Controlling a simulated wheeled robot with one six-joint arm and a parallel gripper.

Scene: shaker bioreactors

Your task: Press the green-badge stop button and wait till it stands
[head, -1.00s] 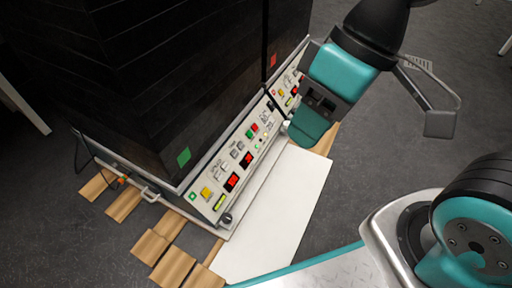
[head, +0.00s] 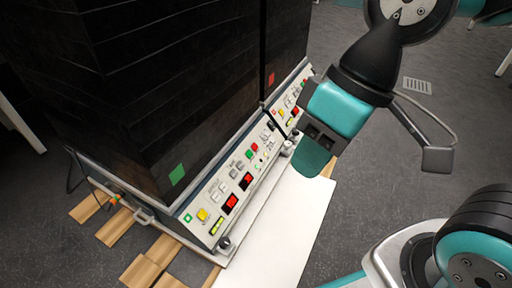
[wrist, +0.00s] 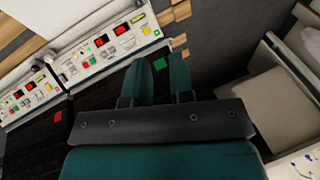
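The green badge (head: 177,174) is a green square on the dark front of the nearer shaker cabinet (head: 120,100); it also shows in the wrist view (wrist: 158,61). The white control panel (head: 217,191) below it carries a yellow button (head: 202,215), red displays (head: 230,203), and a small green button (head: 248,161) beside a red button (head: 254,147). I cannot read which one is stop. My gripper (head: 314,158) is above the white board, right of the panel and apart from it. In the wrist view its two teal fingers (wrist: 162,62) stand slightly apart with nothing between them.
A second cabinet with a red badge (head: 270,78) and similar panel (head: 288,108) adjoins behind. A white board (head: 270,235) lies along the panels. Wooden slats (head: 115,228) lie at the cabinet's near left. Grey floor is clear at right.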

